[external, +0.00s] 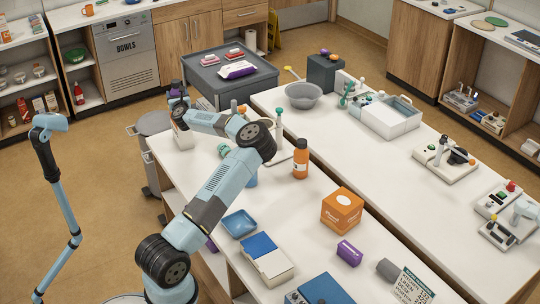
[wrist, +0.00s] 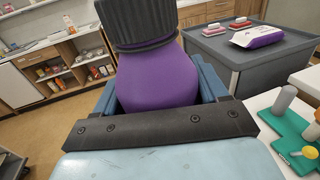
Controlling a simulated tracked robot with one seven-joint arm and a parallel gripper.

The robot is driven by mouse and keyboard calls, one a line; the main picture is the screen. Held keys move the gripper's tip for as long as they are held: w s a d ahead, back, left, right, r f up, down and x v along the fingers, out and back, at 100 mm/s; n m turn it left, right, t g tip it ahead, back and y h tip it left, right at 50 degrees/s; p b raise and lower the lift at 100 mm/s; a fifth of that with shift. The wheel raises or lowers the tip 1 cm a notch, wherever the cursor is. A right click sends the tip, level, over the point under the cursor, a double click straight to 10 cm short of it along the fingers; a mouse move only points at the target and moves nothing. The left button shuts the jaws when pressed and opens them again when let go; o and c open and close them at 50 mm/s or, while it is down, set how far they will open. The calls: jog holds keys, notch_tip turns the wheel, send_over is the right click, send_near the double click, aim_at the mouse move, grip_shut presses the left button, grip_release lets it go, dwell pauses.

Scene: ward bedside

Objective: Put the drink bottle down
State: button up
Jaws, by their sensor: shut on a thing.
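A purple bottle with a ridged black cap (wrist: 157,82) fills the middle of the wrist view. My gripper (wrist: 158,98) is shut on it, with blue finger parts showing at both sides of its body. The bottle's lower part is hidden behind the dark bar of my gripper. In the external view my gripper (external: 178,102) is at the far left end of the near white counter (external: 205,184), in front of the grey trolley. The bottle is small and mostly covered there. I cannot tell its height above any surface.
An orange bottle (external: 301,160) stands on the near counter, with an orange box (external: 342,210) and a blue tray (external: 239,223) nearer. The grey trolley (external: 207,77) carries several packs. A lidded grey bin (external: 152,124) stands left of the counter. Some counter between these things is clear.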

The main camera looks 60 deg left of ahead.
jog(key=o, duration=1.3)
jog(key=shift+c, duration=0.2)
jog(key=v, duration=1.2)
